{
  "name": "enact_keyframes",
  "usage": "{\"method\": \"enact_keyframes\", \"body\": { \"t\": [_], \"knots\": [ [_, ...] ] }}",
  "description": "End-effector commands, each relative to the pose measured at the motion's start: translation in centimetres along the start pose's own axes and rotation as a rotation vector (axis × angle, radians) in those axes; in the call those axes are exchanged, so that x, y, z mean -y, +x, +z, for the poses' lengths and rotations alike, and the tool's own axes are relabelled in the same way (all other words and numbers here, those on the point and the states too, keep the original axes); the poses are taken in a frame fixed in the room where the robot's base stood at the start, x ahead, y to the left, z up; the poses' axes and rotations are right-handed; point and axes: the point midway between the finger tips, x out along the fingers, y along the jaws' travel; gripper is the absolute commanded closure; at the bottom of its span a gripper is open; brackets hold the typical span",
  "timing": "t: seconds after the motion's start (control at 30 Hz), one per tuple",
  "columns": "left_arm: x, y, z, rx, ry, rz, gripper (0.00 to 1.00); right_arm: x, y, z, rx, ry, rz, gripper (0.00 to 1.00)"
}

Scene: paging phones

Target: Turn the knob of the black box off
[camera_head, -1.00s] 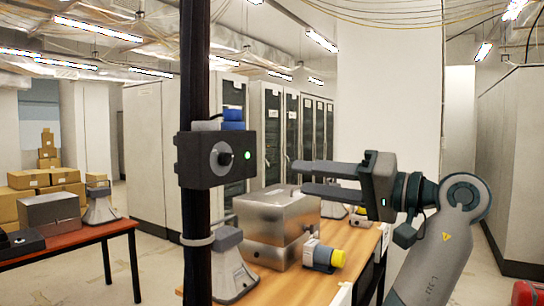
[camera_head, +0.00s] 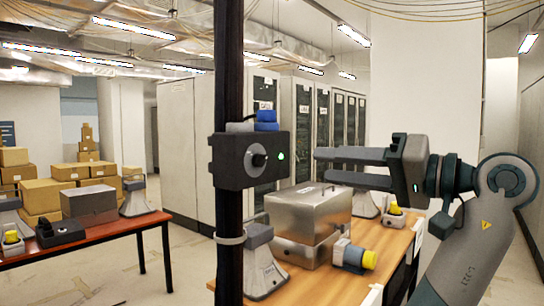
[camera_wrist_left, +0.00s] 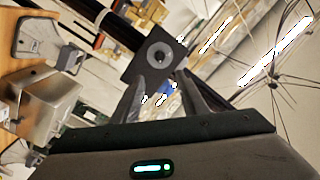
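The black box (camera_head: 230,172) is mounted on a dark vertical pole (camera_head: 230,70). Its face has a round grey dial with a dark knob (camera_head: 259,160) and a lit green light (camera_head: 281,155). My left gripper (camera_head: 322,165) is to the right of the box at about the knob's height, its fingers pointing left. It is open and empty, apart from the box in the picture. In the left wrist view, the box (camera_wrist_left: 132,68) and knob (camera_wrist_left: 158,54) appear ahead, beyond the two spread fingers (camera_wrist_left: 160,88). The knob's exact angle is too small to tell. My right gripper is not in view.
A wooden table (camera_head: 385,262) below my gripper bears a metal box (camera_head: 306,207) and a yellow-capped device (camera_head: 354,256). A red-brown table (camera_head: 105,232) with several items stands left. Cabinets (camera_head: 185,150) stand behind. A blue item (camera_head: 266,119) sits above the black box.

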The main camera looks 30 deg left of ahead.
Motion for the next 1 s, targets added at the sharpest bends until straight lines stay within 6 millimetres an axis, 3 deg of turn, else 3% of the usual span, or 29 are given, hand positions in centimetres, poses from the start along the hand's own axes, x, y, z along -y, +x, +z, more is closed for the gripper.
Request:
{"method": "enact_keyframes", "body": {
  "t": [0.6, 0.8, 1.0],
  "knots": [
    [0.3, 11.0, -0.2, 0.002, 0.0, -0.003, 0.6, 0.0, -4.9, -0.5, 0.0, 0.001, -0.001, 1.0],
    [0.2, 13.3, -0.1, 0.001, 0.001, -0.002, 0.6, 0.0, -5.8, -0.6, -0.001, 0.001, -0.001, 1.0],
    [0.1, 14.2, -0.1, -0.001, 0.0, 0.0, 0.6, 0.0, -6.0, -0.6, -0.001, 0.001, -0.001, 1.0]
  ]
}}
